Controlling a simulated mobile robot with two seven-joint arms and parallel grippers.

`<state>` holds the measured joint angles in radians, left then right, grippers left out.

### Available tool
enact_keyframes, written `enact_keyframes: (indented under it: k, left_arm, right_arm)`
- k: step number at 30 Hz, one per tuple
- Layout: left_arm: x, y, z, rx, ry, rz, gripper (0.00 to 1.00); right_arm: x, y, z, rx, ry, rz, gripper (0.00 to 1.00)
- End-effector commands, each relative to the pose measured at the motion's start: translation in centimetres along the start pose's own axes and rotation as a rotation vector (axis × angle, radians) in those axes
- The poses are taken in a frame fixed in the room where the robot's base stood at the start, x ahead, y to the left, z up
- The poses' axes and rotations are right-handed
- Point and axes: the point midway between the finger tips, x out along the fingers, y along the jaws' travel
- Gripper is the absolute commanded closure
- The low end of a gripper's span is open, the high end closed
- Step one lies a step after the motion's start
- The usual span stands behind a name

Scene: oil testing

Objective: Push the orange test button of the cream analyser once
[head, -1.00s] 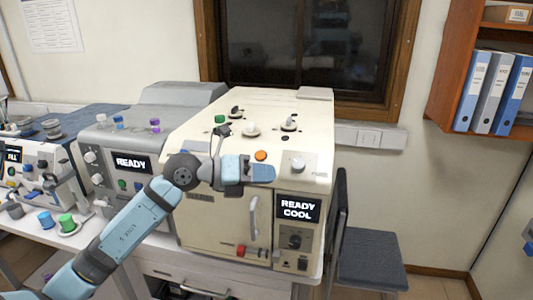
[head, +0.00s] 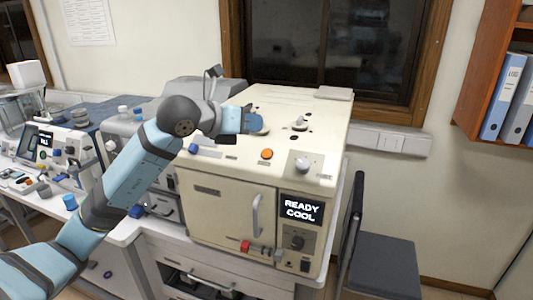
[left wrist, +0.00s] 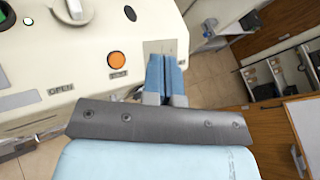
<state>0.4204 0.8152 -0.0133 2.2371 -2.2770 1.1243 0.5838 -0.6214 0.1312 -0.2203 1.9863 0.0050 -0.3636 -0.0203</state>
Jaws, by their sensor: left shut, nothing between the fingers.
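The cream analyser (head: 230,212) stands on a white bench, and its display (head: 302,209) reads READY COOL. Its orange test button (head: 267,154) is on the top near the front edge, uncovered. The orange button also shows in the left wrist view (left wrist: 117,60), left of my fingers. My left gripper (head: 256,122) is shut and empty. In the head view its tips are above and slightly left of the button, apart from it. The shut fingers show in the left wrist view (left wrist: 168,62). My right gripper is in neither view.
A white knob (head: 303,166) sits right of the button, and other knobs stand behind it. A grey machine (head: 122,128) is at the left, partly behind my arm. A dark chair (head: 380,255) stands at the right.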

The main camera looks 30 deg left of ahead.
Motion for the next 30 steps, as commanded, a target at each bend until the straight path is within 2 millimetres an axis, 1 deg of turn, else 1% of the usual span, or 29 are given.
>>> enact_keyframes:
  k: [5, 17, 18, 21, 30]
  left_arm:
    - [0.7, 0.5, -0.6, -0.002, 0.002, 0.0, 1.0]
    - [4.5, 3.3, -3.4, -0.003, 0.003, 0.0, 1.0]
    - [4.9, 3.5, -3.9, -0.002, 0.001, -0.001, 1.0]
    - [5.5, 4.0, -4.2, -0.001, 0.0, -0.001, 1.0]
    - [6.2, 4.4, -4.5, -0.001, 0.0, -0.002, 1.0]
  right_arm:
    - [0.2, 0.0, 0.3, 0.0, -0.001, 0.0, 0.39]
    - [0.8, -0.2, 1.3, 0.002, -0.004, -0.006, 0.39]
    - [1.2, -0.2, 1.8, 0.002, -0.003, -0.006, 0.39]
    - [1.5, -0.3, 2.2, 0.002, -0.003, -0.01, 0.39]
    - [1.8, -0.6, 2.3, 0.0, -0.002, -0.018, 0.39]
